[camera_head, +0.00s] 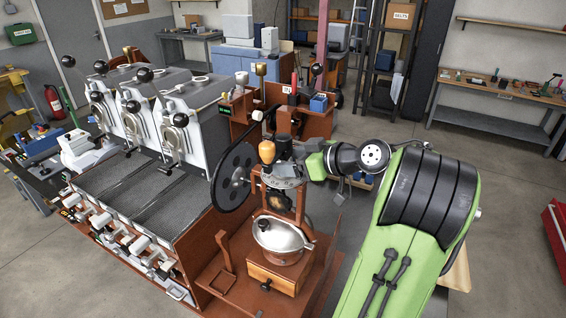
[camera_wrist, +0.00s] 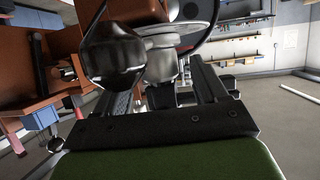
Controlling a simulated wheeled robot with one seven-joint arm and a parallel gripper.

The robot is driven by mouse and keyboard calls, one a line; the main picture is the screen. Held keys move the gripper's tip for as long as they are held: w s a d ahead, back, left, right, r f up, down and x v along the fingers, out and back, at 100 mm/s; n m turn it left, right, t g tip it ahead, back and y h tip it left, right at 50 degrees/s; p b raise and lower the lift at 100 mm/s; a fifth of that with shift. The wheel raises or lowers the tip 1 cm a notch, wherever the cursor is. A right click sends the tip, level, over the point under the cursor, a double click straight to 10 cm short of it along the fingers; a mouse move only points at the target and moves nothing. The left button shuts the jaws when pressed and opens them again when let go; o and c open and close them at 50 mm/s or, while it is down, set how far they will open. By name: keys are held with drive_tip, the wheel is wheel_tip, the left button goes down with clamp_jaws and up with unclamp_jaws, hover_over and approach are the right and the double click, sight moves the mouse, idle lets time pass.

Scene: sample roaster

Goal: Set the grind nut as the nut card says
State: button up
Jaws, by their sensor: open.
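A wooden hand grinder stands in the front middle of the head view, with a black flywheel (camera_head: 234,177), a metal bowl (camera_head: 278,235) and a drawer (camera_head: 272,278). A marked grey dial plate (camera_head: 283,181) sits near its top, beside an orange wooden knob (camera_head: 267,151). My arm reaches in from the right, and its end is at the grinder's top. My gripper (camera_wrist: 166,88) is open in the wrist view; a dark rounded part (camera_wrist: 112,58) and a grey metal part (camera_wrist: 160,65) lie beyond its fingers. I cannot single out the grind nut or read a nut card.
A sample roaster (camera_head: 160,115) with several drums stands left of the grinder, close to the flywheel. A brown wooden stand (camera_head: 240,118) is behind. A workbench (camera_head: 500,92) is at the back right. Open floor (camera_head: 510,165) lies right of my arm.

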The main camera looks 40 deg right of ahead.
drive_tip(key=shift+x, duration=1.15)
drive_tip(key=shift+r, duration=0.1)
drive_tip(key=c, duration=1)
drive_tip(key=shift+o, duration=0.2)
drive_tip(key=shift+r+n+y+p, duration=0.1)
drive_tip(key=shift+n+y+p, duration=0.4)
drive_tip(key=shift+y+p, duration=0.15)
drive_tip(key=o, duration=1)
drive_tip(key=shift+c, duration=0.2)
drive_tip(key=shift+s, duration=0.1)
drive_tip(key=p+v, duration=0.3)
drive_tip(key=v, duration=1.2)
drive_tip(key=shift+s+d+r, duration=0.15)
drive_tip(key=shift+d+r, duration=0.05)
drive_tip(key=shift+d, duration=0.15)
